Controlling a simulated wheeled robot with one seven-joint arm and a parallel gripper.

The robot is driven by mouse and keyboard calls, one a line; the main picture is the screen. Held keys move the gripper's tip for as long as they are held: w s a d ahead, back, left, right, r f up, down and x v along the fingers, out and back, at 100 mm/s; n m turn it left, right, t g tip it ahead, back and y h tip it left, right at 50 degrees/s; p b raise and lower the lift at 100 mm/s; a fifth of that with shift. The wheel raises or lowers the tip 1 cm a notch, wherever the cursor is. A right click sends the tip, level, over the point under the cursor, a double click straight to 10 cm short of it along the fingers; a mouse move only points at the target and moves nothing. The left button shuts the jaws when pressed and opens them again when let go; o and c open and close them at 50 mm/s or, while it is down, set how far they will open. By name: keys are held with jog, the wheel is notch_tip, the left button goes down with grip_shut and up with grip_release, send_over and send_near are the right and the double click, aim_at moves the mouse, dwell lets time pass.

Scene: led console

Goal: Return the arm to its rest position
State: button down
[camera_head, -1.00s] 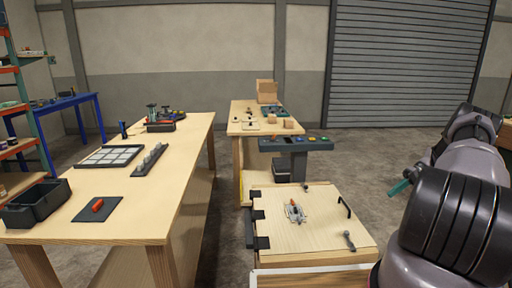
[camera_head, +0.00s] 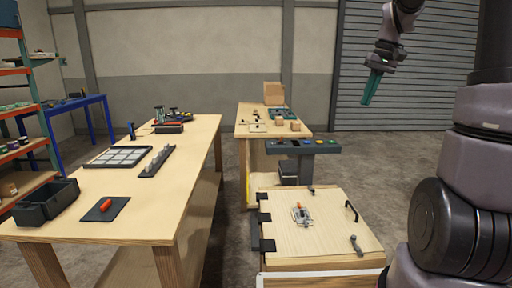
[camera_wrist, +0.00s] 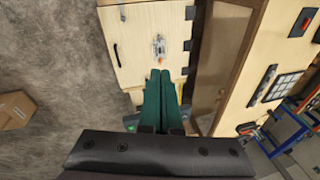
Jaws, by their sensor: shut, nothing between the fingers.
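My gripper (camera_head: 371,87) is raised at the upper right in the head view, in front of the roller shutter, with its green fingers pointing down. In the wrist view the two green fingers (camera_wrist: 163,105) lie side by side, shut and empty. Nothing touches them. My arm rises along the right side of the head view. The console with round coloured buttons (camera_head: 303,146) stands below and left of the gripper, well apart from it.
A low wooden cabinet (camera_head: 325,238) with a clamp (camera_head: 301,214) and a black handle (camera_head: 351,211) is in front. A long workbench (camera_head: 150,217) is at left, with a black bin (camera_head: 46,200). A farther table (camera_head: 246,130) holds boxes.

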jog(key=s+a+r+m+t, duration=0.1)
jog(key=s+a, duration=0.3)
jog(key=s, duration=0.7)
jog(key=s+a+r+m+t, duration=0.2)
jog(key=s+a+t, duration=0.2)
jog(key=s, duration=0.7)
jog(key=shift+a+r+t, duration=0.2)
jog(key=shift+a+t, duration=0.1)
jog(key=shift+a, duration=0.15)
